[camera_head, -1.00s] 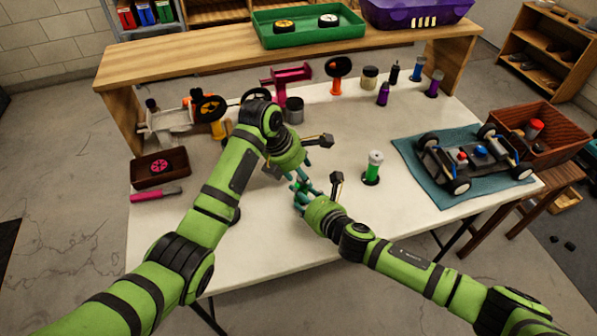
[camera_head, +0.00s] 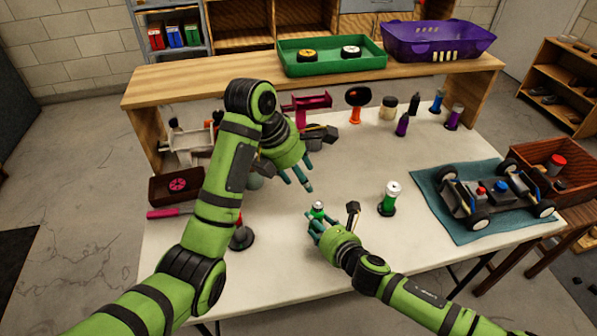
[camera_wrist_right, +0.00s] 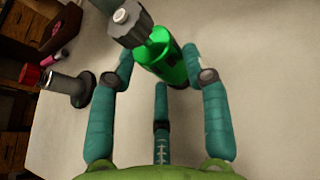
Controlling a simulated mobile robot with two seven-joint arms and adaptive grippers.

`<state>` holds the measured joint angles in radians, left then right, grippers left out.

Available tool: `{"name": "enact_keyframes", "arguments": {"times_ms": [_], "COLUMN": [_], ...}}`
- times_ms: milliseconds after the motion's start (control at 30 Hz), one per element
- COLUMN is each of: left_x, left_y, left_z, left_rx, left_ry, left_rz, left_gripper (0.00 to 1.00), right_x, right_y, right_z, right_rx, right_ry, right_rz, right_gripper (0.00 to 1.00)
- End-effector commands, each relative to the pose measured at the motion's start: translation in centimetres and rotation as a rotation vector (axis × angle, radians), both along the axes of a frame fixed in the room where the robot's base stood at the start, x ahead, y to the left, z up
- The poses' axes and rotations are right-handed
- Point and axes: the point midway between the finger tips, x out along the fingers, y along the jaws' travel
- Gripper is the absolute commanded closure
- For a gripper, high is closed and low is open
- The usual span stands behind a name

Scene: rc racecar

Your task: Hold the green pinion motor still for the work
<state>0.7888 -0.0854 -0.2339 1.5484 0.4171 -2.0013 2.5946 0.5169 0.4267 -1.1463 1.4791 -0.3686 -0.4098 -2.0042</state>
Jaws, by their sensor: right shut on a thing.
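The green pinion motor is a bright green cylinder (camera_wrist_right: 168,62) with a grey toothed pinion (camera_wrist_right: 130,22) on its end, seen close in the right wrist view. In the head view the motor (camera_head: 318,207) is small, its top showing above my right fingertips. My right gripper (camera_head: 316,222) is shut on it, with teal fingers on both sides in the wrist view. It holds the motor over the front middle of the white table. My left gripper (camera_head: 301,182) is open and empty, behind and slightly left of the motor, apart from it.
An RC car chassis (camera_head: 485,195) sits on a teal mat (camera_head: 435,212) at the right. A dark stand (camera_head: 242,238) is at the left. The table centre is largely clear.

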Motion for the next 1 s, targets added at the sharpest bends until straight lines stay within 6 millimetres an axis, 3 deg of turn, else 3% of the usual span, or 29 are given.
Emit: {"name": "enact_keyframes", "arguments": {"times_ms": [400,433,467,500,1000], "left_x": [-0.08,-0.07,-0.07,-0.07,-0.07], "left_y": [0.12,0.12,0.12,0.12,0.11], "left_z": [0.27,0.26,0.26,0.26,0.25], "left_rx": [0.0,0.0,0.0,0.0,0.0], "left_ry": [0.0,0.0,0.0,0.0,0.0], "left_rz": [0.001,0.001,0.001,0.001,0.001], "left_gripper": [0.5,0.5,0.5,0.5,0.5], "right_x": [-0.07,-0.07,-0.06,-0.06,-0.67], "right_y": [-0.17,-0.17,-0.18,-0.16,-0.53], "right_z": [-0.29,-0.29,-0.28,-0.27,0.14], "right_rx": [-0.003,-0.003,-0.003,-0.003,-0.003], "right_ry": [0.005,0.005,0.005,0.005,0.002], "right_rz": [-0.003,-0.003,-0.003,-0.003,-0.001], "right_gripper": [0.91,0.4,0.28,0.25,0.25]}}
